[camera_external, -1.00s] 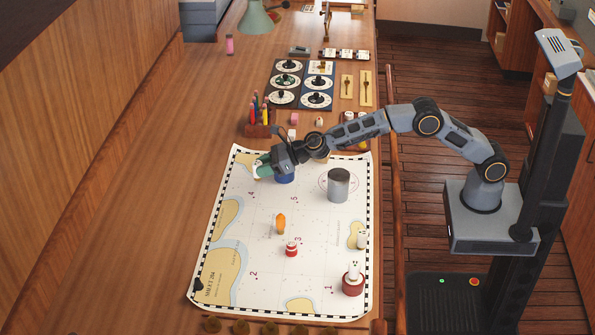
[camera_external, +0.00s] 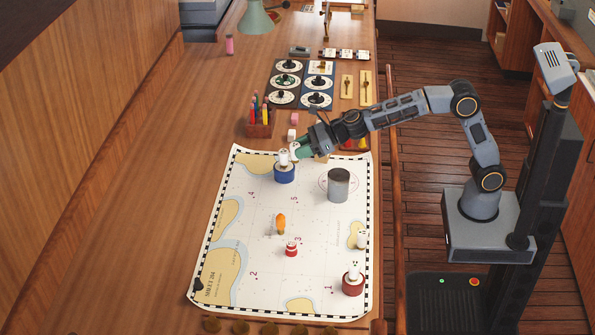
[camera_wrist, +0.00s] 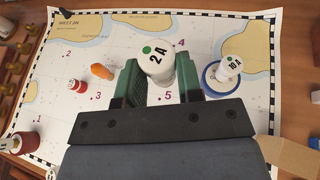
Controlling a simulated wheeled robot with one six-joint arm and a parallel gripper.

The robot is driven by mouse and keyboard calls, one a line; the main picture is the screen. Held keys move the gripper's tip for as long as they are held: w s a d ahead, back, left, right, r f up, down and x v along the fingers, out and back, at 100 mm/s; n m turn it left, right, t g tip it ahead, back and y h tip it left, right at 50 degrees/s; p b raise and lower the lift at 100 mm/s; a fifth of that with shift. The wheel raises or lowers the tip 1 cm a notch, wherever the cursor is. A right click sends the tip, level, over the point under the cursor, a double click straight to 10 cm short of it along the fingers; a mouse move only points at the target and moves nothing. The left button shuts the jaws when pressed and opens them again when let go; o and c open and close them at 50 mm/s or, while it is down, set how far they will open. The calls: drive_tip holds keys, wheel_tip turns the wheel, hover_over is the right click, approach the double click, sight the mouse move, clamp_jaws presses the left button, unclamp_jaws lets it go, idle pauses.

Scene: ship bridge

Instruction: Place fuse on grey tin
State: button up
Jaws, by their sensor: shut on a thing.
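My gripper (camera_external: 300,150) is shut on a white fuse (camera_wrist: 157,66) marked "2 A" with a green dot. The fuse sits between the green finger pads (camera_wrist: 160,80) in the wrist view. In the external view the gripper is raised just right of and behind the blue tin (camera_external: 284,175), at the far end of the chart. The grey tin (camera_external: 338,186) stands upright on the chart, right of and nearer than the gripper, with nothing on top. The grey tin does not show in the wrist view.
Another white fuse (camera_wrist: 230,66), marked "10 A", stands on the blue tin. A red tin (camera_external: 353,286) bears a white fuse. An orange object (camera_external: 281,222), a small red-and-white piece (camera_external: 291,249) and a white fuse (camera_external: 362,241) are on the chart (camera_external: 225,285). A pencil holder (camera_external: 258,129) stands behind.

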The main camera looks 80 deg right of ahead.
drive_tip(key=s+d+r+n+g+y, duration=0.1)
drive_tip(key=s+r+n+g+y, duration=0.15)
drive_tip(key=s, duration=0.65)
drive_tip(key=s+d+r+n+g+y+b, duration=0.1)
drive_tip(key=s+d+r+n+y, duration=0.15)
drive_tip(key=s, duration=0.55)
drive_tip(key=s+d+r+n+g+y, duration=0.1)
drive_tip(key=s+r+n+g+y, duration=0.15)
drive_tip(key=s, duration=0.65)
drive_tip(key=p, duration=0.2)
hover_over(342, 171)
drive_tip(key=shift+n+t, duration=0.3)
drive_tip(key=shift+n, duration=0.05)
drive_tip(key=f, duration=0.8)
drive_tip(key=shift+s+f, duration=0.15)
drive_tip(key=shift+s, duration=0.15)
drive_tip(key=f, duration=0.2)
drive_tip(key=shift+w+f, duration=0.3)
drive_tip(key=shift+f, duration=0.55)
drive_tip(key=shift+f, duration=0.2)
drive_tip(key=o, duration=1)
